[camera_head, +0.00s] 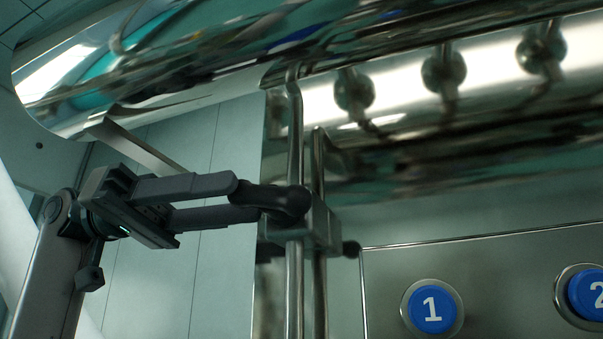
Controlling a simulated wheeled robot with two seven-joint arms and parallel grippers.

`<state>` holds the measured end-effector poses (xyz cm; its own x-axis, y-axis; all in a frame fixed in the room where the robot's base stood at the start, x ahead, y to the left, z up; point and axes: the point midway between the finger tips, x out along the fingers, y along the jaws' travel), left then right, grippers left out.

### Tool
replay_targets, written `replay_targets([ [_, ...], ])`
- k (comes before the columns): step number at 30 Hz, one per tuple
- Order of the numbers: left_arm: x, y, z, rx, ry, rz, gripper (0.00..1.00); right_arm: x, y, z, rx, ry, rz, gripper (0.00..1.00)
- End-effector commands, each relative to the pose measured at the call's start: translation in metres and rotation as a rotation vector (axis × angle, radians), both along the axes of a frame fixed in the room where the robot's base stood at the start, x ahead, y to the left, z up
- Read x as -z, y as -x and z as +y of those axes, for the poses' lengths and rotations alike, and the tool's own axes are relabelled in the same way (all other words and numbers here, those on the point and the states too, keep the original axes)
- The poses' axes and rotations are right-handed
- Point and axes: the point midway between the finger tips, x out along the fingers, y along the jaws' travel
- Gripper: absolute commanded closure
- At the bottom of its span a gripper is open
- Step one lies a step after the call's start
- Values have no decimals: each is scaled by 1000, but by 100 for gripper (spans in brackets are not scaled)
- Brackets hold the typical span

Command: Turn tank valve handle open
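The tank valve handle (286,201) is a short black lever. It sits on a metal block fixed to upright steel pipes, left of the numbered panel. My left gripper (246,197) reaches in from the left with its two dark fingers pointing right. Its fingertips are at the left end of the handle, one above and one below, and appear closed on it. The fingertips partly hide that end. My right gripper is out of view.
A large shiny metal tank (450,130) hangs overhead and to the right, with several round fittings. A steel panel at the lower right carries blue buttons, 1 (432,310) and 2 (590,294).

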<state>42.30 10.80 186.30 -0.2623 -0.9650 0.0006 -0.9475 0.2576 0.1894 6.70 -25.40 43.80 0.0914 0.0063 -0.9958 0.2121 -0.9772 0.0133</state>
Motion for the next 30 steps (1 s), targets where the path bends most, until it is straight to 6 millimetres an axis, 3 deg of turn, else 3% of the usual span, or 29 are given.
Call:
replay_targets([
  [9,-3,15,-55,2,-2,-2,64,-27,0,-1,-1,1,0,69],
  [15,-2,21,-79,-1,-2,-1,64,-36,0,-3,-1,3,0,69],
  [30,0,24,-89,0,0,0,66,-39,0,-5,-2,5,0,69],
])
